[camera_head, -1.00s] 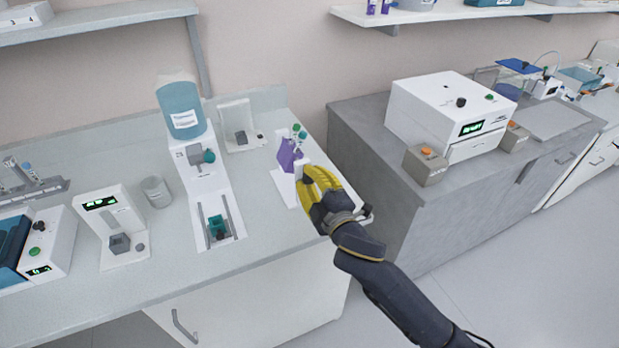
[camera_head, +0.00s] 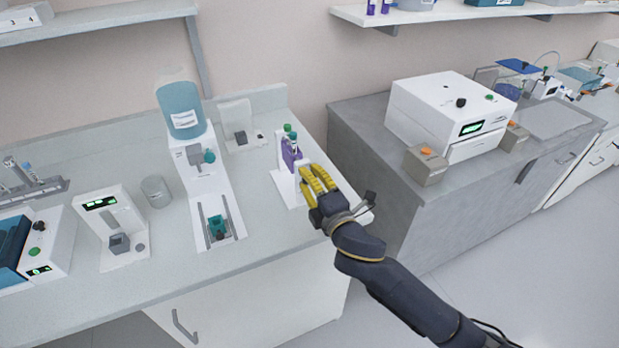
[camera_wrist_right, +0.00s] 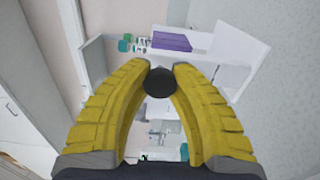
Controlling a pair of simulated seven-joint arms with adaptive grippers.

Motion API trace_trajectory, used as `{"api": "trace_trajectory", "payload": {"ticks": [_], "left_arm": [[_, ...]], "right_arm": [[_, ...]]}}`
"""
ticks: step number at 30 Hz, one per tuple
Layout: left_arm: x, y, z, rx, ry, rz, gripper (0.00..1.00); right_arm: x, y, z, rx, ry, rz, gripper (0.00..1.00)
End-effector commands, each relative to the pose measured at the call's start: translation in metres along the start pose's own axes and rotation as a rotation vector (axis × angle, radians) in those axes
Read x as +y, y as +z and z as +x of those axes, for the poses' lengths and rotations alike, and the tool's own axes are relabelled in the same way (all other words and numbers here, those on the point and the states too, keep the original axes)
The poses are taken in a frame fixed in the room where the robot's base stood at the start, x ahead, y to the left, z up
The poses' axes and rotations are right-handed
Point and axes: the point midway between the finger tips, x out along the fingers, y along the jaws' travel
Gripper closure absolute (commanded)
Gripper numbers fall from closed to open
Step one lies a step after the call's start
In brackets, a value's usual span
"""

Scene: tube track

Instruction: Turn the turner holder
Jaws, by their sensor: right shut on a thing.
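The turner holder is a purple block (camera_head: 290,152) on a white stand (camera_head: 285,185) near the right end of the left bench. Green-capped tubes (camera_head: 291,133) stand up from the purple block. In the head view the block looks upright. My right gripper (camera_head: 312,178), with yellow fingers, is at the stand's right side. In the right wrist view its fingertips (camera_wrist_right: 160,72) close on a dark round knob (camera_wrist_right: 159,82), and the purple block (camera_wrist_right: 171,41) lies just beyond it. My left gripper is not in view.
Left of the stand are a device with a blue bottle (camera_head: 181,108), a small white device (camera_head: 240,125) and a clear beaker (camera_head: 156,191). A grey bench with a white box instrument (camera_head: 452,112) stands to the right, across a gap.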

Motion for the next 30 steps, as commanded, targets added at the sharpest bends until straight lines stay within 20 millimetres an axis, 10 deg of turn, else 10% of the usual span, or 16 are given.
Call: {"api": "trace_trajectory", "payload": {"ticks": [8,9,17,30], "left_arm": [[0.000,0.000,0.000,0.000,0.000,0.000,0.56],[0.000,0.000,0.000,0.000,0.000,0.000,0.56],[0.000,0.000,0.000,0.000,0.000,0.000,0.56],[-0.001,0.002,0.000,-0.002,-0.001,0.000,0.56]], "right_arm": [[-0.003,0.002,0.000,-0.004,-0.006,-0.004,1.00],[-0.003,0.002,0.000,-0.004,-0.005,-0.004,0.75],[-0.001,0.001,0.000,-0.002,-0.002,-0.002,0.46],[-0.001,0.000,-0.014,0.000,-0.001,0.000,0.46]]}}
